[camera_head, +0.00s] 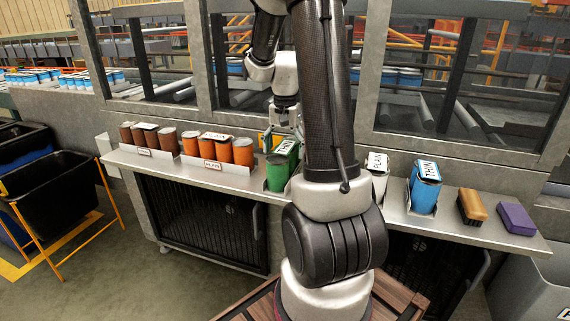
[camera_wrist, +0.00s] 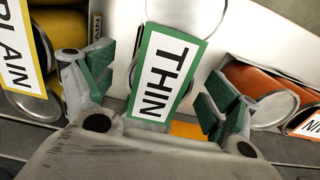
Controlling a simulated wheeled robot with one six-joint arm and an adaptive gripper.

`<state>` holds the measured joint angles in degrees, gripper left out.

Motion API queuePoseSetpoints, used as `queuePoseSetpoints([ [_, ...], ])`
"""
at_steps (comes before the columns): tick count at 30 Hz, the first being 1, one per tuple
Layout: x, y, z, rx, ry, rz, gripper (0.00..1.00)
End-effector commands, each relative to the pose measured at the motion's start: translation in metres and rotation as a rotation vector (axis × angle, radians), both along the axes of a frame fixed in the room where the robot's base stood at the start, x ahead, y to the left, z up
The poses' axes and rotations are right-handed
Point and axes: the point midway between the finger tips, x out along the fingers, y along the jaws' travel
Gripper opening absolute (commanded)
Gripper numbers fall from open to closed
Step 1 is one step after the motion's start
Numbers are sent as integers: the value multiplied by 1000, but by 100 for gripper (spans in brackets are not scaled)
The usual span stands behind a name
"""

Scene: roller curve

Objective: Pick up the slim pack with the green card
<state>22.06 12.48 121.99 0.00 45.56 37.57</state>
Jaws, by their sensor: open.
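The green card (camera_wrist: 160,75), white with a green border and the word THIN, lies between my gripper's fingers in the wrist view. It covers most of the pack under it. In the head view a green can-shaped pack (camera_head: 277,173) stands on the shelf, with a green-edged card (camera_head: 287,147) at its top. My gripper (camera_wrist: 155,92) is open, with a green-padded finger on each side of the card. I see a gap on the right; contact on the left is hard to tell. In the head view my arm partly hides this spot.
Yellow packs with a PLAIN card (camera_wrist: 17,60) are close on the left in the wrist view, and orange packs (camera_wrist: 262,97) on the right. The shelf (camera_head: 455,226) also holds brown packs (camera_head: 145,136), a blue THIN pack (camera_head: 424,192) and a purple block (camera_head: 516,219).

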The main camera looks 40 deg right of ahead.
Motion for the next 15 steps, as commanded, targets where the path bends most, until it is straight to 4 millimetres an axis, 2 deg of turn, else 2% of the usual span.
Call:
queuePoseSetpoints([
  [1, 0, 1, -9, 2, 3, 0, 88],
  [5, 0, 1, -23, 1, 2, 1, 88],
  [12, 0, 0, -26, -1, -1, 1, 88],
  [13, 0, 0, -25, 0, 0, 2, 86],
  [15, 0, 0, -25, 0, 0, 2, 73],
])
